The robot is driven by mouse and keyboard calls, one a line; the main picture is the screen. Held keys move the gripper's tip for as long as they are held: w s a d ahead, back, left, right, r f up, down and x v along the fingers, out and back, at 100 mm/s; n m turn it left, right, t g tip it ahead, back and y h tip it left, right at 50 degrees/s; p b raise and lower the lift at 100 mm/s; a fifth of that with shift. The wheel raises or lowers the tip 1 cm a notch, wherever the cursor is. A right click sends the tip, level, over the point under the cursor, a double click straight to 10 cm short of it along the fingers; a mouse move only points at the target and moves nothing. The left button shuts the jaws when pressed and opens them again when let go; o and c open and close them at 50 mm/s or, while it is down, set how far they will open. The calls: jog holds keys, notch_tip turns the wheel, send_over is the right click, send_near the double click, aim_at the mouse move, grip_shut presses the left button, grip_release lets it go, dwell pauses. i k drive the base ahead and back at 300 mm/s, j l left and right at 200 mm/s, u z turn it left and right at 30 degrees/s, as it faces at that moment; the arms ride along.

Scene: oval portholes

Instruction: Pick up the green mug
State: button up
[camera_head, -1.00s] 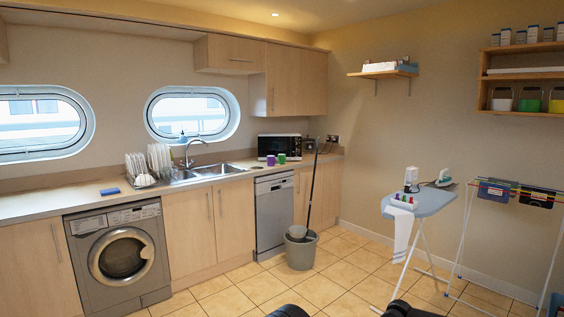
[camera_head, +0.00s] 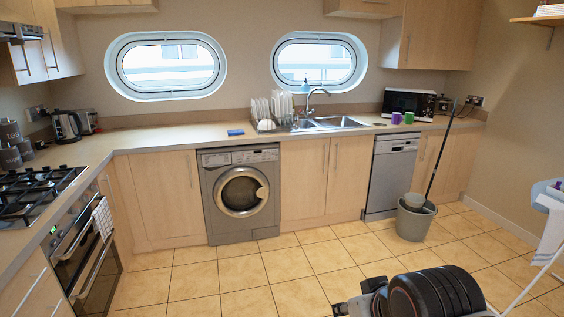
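The green mug (camera_head: 409,118) stands upright on the counter at the back right, in front of the microwave's right part. A purple mug (camera_head: 396,118) stands just to its left. Both look small and far off. A dark, ridged part of my arm shows at the bottom right of the picture, low over the floor and well short of the counter. I cannot make out my gripper's fingers.
The counter (camera_head: 190,138) holds a sink (camera_head: 335,122), a dish rack (camera_head: 268,122), a blue sponge (camera_head: 236,132) and a microwave (camera_head: 408,101). A grey bucket (camera_head: 414,222) with a mop stands on the floor before the dishwasher. Tiled floor (camera_head: 270,268) is open in the middle.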

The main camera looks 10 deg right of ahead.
aim_at(409, 119)
jog(key=i+l+z, duration=0.35)
jog(key=i, duration=0.2)
jog(key=i+l+z, duration=0.35)
jog(key=i, duration=0.25)
jog(key=i+z, duration=0.4)
jog(key=i, duration=0.2)
jog(key=i+l+u, duration=0.25)
jog(key=i+u, duration=0.15)
jog(key=i, duration=0.55)
jog(key=i+l+u, duration=0.45)
jog(key=i, duration=0.5)
jog(key=i+l+u, duration=0.4)
jog(key=i+l, duration=0.45)
jog(key=l, duration=0.05)
